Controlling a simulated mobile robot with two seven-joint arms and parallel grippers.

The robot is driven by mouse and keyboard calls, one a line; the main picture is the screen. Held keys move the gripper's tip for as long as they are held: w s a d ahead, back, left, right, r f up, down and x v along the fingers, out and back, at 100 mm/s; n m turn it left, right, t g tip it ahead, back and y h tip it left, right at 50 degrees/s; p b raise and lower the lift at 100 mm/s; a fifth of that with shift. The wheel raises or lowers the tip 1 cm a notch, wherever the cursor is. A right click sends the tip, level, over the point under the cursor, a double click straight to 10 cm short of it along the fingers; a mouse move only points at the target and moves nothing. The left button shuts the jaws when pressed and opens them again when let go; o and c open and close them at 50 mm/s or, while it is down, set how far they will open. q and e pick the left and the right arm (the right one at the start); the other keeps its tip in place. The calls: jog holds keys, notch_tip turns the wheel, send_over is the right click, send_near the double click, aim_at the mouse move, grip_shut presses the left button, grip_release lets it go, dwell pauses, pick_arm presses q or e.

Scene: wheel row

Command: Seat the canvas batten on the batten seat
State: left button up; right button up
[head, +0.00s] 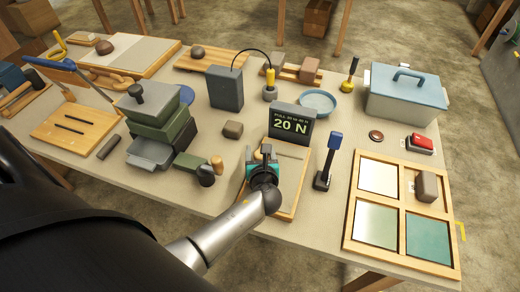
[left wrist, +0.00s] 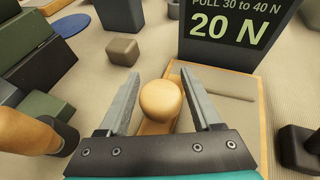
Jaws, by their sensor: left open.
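My left gripper (head: 262,160) is over the near end of a wooden-edged board (head: 291,196) at the table's front. In the left wrist view its fingers (left wrist: 160,98) are open on either side of a rounded wooden knob (left wrist: 161,101), with small gaps visible. The knob stands by a light wooden strip (left wrist: 153,128), which appears to be the canvas batten, mostly hidden by the gripper. Beige cloth (left wrist: 222,84) lies on the board beyond. I cannot clearly pick out the batten seat. My right gripper is not in view.
A dark display (head: 291,124) reading "20 N" and "PULL 30 to 40 N" stands behind the board. A blue-topped lever (head: 327,162) is to the right, near a divided wooden frame (head: 350,233). Stacked green boxes (head: 160,118) and a small brown block (head: 233,129) are left.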

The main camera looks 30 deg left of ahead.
aim_at(261, 157)
pick_arm(q)
jog(key=shift+p+v, duration=1.05)
jog(key=shift+v, duration=0.4)
jog(key=shift+s+d, duration=0.1)
jog(key=o, duration=0.5)
jog(key=shift+o, duration=0.2)
